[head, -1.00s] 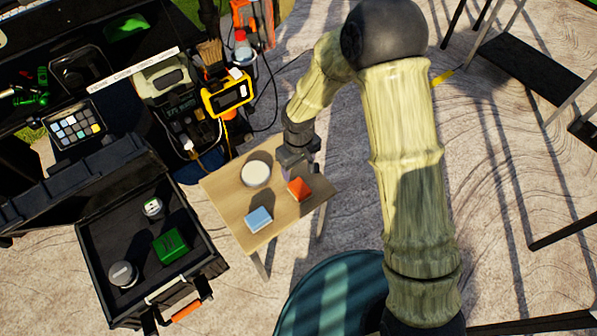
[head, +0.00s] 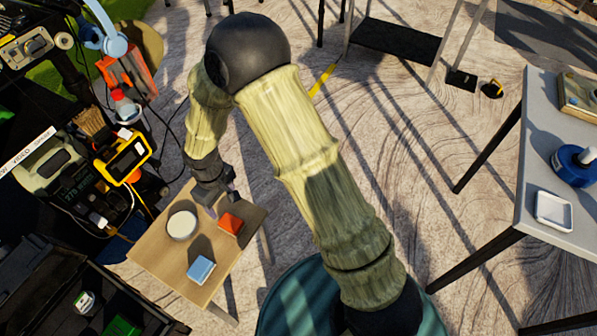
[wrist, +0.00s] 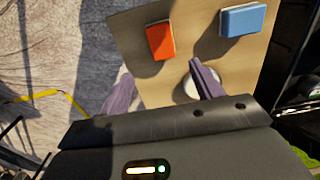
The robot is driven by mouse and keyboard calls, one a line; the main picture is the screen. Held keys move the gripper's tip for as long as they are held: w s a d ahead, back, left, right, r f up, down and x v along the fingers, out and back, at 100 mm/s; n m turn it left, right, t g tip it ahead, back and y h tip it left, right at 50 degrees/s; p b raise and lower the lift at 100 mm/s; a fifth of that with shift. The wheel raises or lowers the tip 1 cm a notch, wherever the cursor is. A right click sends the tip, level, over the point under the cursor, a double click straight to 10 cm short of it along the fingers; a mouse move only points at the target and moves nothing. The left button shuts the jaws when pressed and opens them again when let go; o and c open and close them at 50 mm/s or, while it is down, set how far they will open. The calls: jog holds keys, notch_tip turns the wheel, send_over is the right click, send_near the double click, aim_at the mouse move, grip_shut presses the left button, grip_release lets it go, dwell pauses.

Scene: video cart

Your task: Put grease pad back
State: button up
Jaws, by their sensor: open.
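A small wooden table (head: 150,262) holds a round white disc (head: 182,224), an orange-red block-like pad (head: 230,223) and a blue one with a pale edge (head: 201,269). I cannot tell which of these is the grease pad. My gripper (head: 216,204) is above the table's far edge, close to the orange pad. In the wrist view the jaws (wrist: 160,84) are apart and empty. There the orange pad (wrist: 160,41) lies ahead of the gap, the blue pad (wrist: 243,20) farther right. The right finger partly covers the white disc (wrist: 190,88).
A grey table (head: 500,215) at the right carries a white square dish (head: 553,211) and a blue round item (head: 572,166). A dark cart with a yellow meter (head: 125,159) and cables stands left. An open case lies lower left.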

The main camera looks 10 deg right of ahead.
jog(key=s+d+r+m+t, duration=0.1)
jog(key=s+d+r+m, duration=0.1)
jog(key=d+r, duration=0.3)
jog(key=s+d+r+m, duration=0.3)
jog(key=d+r+m, duration=0.1)
jog(key=d, duration=0.8)
jog(key=s+d+r+m+t, duration=0.1)
jog(key=s+d+r+m, duration=0.1)
jog(key=d+r, duration=0.5)
jog(key=shift+s+d+m+t, duration=0.3)
jog(key=shift+s+d+m, duration=0.05)
jog(key=shift+d+m, duration=0.55)
